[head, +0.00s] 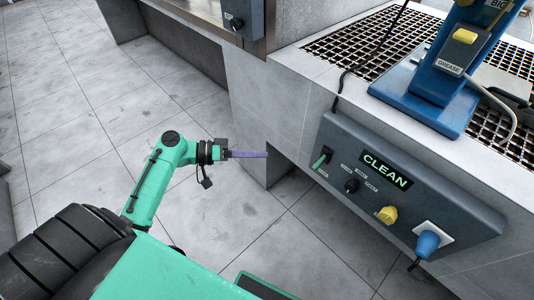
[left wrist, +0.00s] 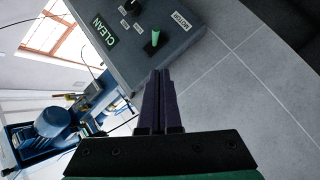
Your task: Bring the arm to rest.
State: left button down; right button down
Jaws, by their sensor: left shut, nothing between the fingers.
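My left arm is green and comes in from the left in the head view. Its gripper (head: 262,154) has purple fingers and is shut and empty. It hangs over the open floor, to the left of the grey control panel (head: 330,147) and apart from it in the picture. In the left wrist view the shut fingers (left wrist: 158,75) lie side by side with nothing between them. The panel's green switch (left wrist: 156,38) shows beyond the fingertips there. My right gripper is in neither view.
The panel has a lit CLEAN display (head: 386,169), a yellow knob (head: 388,214) and a blue plug (head: 428,243). The tiled floor (head: 90,120) at the left is clear.

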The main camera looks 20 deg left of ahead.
pick_arm(q)
jog(key=shift+d, duration=0.15)
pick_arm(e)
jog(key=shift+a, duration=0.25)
